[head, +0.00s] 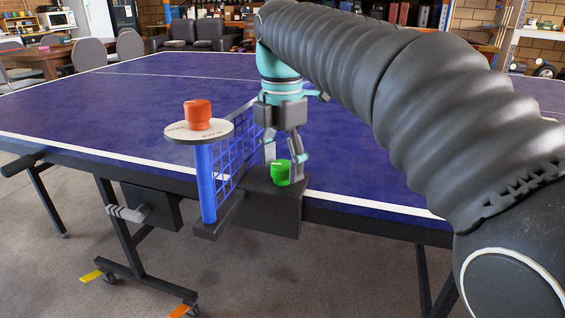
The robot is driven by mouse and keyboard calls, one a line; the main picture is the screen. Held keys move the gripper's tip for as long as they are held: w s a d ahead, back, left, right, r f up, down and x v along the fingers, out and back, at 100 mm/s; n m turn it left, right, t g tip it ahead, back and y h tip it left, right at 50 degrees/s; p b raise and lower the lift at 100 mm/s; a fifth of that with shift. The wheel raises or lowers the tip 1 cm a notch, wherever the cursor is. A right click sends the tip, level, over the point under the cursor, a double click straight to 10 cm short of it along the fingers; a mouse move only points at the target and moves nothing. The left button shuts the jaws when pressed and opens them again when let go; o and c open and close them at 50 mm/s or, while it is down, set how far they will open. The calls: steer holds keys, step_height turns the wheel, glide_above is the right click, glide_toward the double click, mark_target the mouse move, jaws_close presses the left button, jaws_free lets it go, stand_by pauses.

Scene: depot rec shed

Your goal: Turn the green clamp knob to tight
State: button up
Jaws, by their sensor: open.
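The green clamp knob (280,172) sits upright on the black net clamp (272,207) at the near edge of the blue table. A light mark shows on the knob's top. My gripper (285,162) points down at the knob with its fingers spread, one behind to the left and one to the right. The right finger is close beside the knob; I cannot tell whether it touches. An orange-red knob (198,115) stands on a round pale plate (187,134) on top of the blue net post (206,180), left of my gripper.
The blue net (232,145) runs back from the post, just left of my gripper. The table-tennis table (110,115) is otherwise clear. Chairs (90,55) and dark armchairs (197,35) stand far behind.

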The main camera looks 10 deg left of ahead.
steer(key=c, duration=1.1)
steer(key=shift+c, duration=0.2)
steer(key=shift+r+m+p, duration=0.1)
steer(key=shift+m+p, duration=0.2)
steer(key=shift+p, duration=0.05)
steer(key=m+p, duration=0.3)
steer(key=shift+r, duration=0.1)
steer(key=m+p, duration=0.2)
steer(key=m, duration=0.4)
steer(key=shift+p, duration=0.35)
steer(key=m, duration=0.5)
steer(key=shift+f, duration=0.25)
steer(key=m, duration=0.5)
steer(key=shift+m, duration=0.3)
